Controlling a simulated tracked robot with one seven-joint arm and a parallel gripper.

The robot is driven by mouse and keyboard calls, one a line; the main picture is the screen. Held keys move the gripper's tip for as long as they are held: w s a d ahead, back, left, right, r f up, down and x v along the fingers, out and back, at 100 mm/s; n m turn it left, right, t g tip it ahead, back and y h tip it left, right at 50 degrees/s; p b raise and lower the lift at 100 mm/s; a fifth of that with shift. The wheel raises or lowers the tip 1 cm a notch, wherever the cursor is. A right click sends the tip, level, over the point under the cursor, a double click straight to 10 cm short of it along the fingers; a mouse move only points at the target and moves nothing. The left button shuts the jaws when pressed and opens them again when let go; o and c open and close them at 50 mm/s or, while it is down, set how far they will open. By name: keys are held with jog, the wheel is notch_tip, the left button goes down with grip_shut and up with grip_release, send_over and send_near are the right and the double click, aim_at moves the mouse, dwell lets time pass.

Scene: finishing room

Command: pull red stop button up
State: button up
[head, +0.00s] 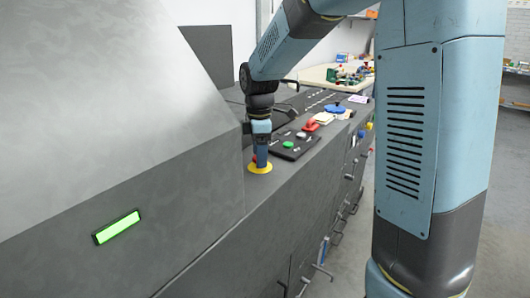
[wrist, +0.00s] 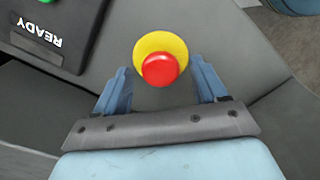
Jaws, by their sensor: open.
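The red stop button (wrist: 159,70) is a round red knob on a yellow disc (wrist: 161,45) in the wrist view. In the head view the yellow disc (head: 260,168) lies on the dark machine ledge, and the knob is mostly hidden behind my gripper. My gripper (wrist: 165,80) is open, with one blue finger on each side of the knob and a visible gap to it on both sides. In the head view my gripper (head: 261,158) points down right over the disc.
A black control panel (head: 291,147) with a green button (head: 288,144) lies beside the disc; its READY label shows in the wrist view. A red part (head: 311,125) and a blue round part (head: 335,108) sit farther along the ledge. A sloped grey housing (head: 110,110) rises at left.

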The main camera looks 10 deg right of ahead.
jog(key=shift+f, duration=0.15)
jog(key=shift+c, duration=0.2)
grip_shut()
dwell(0.4)
